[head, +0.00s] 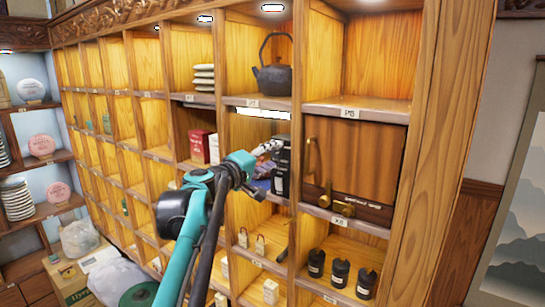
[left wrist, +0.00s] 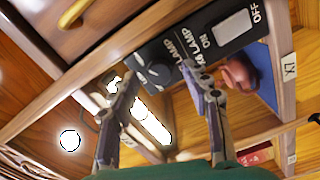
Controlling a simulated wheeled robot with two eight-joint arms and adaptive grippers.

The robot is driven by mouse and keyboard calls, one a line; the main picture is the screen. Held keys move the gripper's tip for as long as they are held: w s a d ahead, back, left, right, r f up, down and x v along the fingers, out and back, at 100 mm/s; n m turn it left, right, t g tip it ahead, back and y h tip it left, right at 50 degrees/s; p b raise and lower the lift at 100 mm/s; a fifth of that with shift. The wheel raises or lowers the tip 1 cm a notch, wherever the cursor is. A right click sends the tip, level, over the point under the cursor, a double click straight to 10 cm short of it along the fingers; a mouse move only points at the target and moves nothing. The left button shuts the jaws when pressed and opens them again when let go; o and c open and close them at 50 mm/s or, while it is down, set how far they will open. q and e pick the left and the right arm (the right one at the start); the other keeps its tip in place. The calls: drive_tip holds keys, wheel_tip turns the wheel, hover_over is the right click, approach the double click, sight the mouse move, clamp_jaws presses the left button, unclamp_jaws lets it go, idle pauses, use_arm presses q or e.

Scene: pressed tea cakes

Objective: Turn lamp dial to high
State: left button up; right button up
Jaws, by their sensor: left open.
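A black lamp panel (left wrist: 203,45) shows in the left wrist view, with LAMP lettering, a white rocker switch (left wrist: 234,24) and ON and OFF marks. A dark round dial (left wrist: 156,73) sits on its lower left part. My left gripper (left wrist: 159,80) is open, with one fingertip on each side of the dial as seen from the wrist; I cannot tell whether they touch it. In the head view my left gripper (head: 268,148) reaches into a cubby beside the black panel (head: 282,170). The dial and its setting cannot be made out there. My right gripper is not in view.
A lit strip (head: 262,113) glows at the top of this cubby. A wooden door with a brass handle (head: 312,158) is just right of the panel. Red and white boxes (head: 200,146) stand to the left. A kettle (head: 273,68) stands above, and black canisters (head: 340,272) below.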

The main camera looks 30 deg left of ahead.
use_arm(q)
drive_tip(key=s, duration=1.1)
drive_tip(key=shift+a, duration=0.4)
drive_tip(key=s+d+f+m+g+h+b, duration=0.15)
drive_tip(key=d+f+b, duration=0.45)
drive_tip(key=f, duration=0.6)
drive_tip(key=s+d+f+m+g+b, duration=0.1)
drive_tip(key=d+f+m+g+b, duration=0.35)
drive_tip(key=f, duration=0.75)
drive_tip(key=s+d+f+m+g+h+b, duration=0.1)
drive_tip(key=s+d+f+b, duration=0.1)
drive_tip(key=d+f+b, duration=0.8)
drive_tip(key=s+f+m+g+y+b, duration=0.1)
drive_tip(key=s+f+b, duration=0.3)
drive_tip(key=f, duration=0.9)
drive_tip(key=s+d+f+m+g+y+b, duration=0.1)
drive_tip(key=s+f+m+b, duration=0.2)
drive_tip(key=f, duration=1)
drive_tip(key=s+d+f+m+g+y+b, duration=0.1)
drive_tip(key=s+f+b, duration=0.4)
drive_tip(key=f, duration=0.9)
drive_tip(key=shift+m+g+y+b, duration=0.4)
drive_tip(key=shift+m+y+b, duration=0.2)
drive_tip(key=shift+b, duration=0.35)
